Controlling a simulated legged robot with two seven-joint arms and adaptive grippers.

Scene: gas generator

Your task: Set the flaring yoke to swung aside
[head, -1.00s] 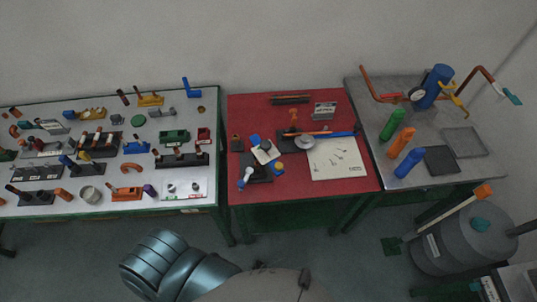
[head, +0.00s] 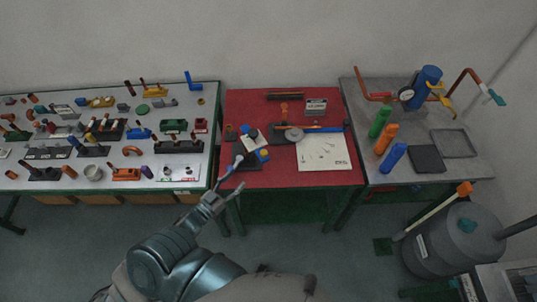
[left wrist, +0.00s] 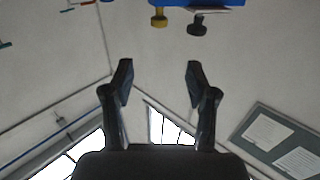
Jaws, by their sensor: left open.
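I cannot say for sure which part is the flaring yoke. A small orange T-shaped piece (head: 284,108) stands on the red table, behind a dark block (head: 279,135), and may be it. My left gripper (head: 230,183) is open and empty near the front left corner of the red table, left of and nearer than that orange piece. In the left wrist view its two dark fingers (left wrist: 159,80) are apart with nothing between them. My right gripper is not in view.
The red table (head: 305,182) also bears a white sheet (head: 323,152) and a blue-and-white knobbed part (head: 237,162) close to my left fingers. The left table (head: 130,187) is crowded with fittings. The grey table (head: 420,178) holds several bottles. A blue part (left wrist: 210,4) shows in the wrist view.

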